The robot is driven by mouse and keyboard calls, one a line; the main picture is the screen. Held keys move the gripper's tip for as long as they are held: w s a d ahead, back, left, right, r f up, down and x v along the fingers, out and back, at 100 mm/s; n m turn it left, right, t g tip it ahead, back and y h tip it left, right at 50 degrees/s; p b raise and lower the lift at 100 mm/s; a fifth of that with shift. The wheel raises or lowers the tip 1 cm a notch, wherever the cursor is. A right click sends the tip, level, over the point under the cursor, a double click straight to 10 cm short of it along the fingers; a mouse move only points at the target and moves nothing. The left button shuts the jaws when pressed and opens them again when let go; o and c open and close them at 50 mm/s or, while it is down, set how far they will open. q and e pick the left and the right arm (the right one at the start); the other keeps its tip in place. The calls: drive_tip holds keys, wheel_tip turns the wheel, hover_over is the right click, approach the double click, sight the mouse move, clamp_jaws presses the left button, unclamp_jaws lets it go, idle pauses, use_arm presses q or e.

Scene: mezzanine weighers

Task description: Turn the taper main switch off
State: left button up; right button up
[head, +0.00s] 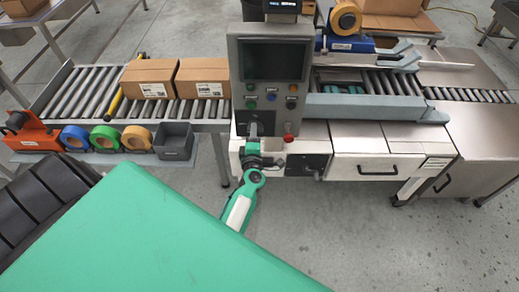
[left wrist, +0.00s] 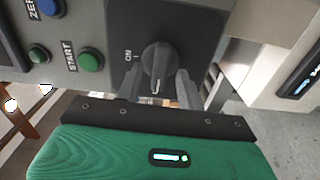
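The control panel (head: 270,62) stands at the middle of the head view. In the left wrist view, the black rotary main switch (left wrist: 157,58) sits on a dark plate with an ON label (left wrist: 128,55) and tick beside it. A white mark on the knob is toward the bottom of the picture, not at the ON tick. My left gripper (head: 253,131) is in front of the panel's lower left. Its two grey fingers (left wrist: 158,90) are apart, one on each side of the knob; I cannot tell whether they touch it. My right gripper is not in view.
A green START button (left wrist: 90,59) is near the switch. A red button (head: 289,137) is at the panel's lower right. Two cartons (head: 150,78) rest on the roller conveyor at left. Tape rolls (head: 105,137) and a grey bin (head: 174,141) are below. A drawer (head: 375,168) is at right.

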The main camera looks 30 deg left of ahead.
use_arm(q)
drive_tip(key=s+d+m+p, duration=0.75)
drive_tip(key=s+m, duration=0.45)
drive_tip(key=m, duration=0.6)
drive_tip(key=s+d+f+m+h+b, duration=0.2)
drive_tip(key=f+h, duration=0.1)
drive_tip(key=f, duration=0.5)
drive_tip(key=s+d+f+m+g+h+b, duration=0.1)
drive_tip(key=s+d+f+m+h+b, duration=0.1)
drive_tip(key=f, duration=0.7)
drive_tip(key=s+d+f+m+g+h+b, duration=0.1)
drive_tip(key=d+f+h, duration=0.3)
drive_tip(key=f, duration=0.5)
drive_tip(key=shift+s+m+b, duration=0.5)
drive_tip(key=shift+s+b, duration=0.1)
drive_tip(key=shift+d, duration=0.1)
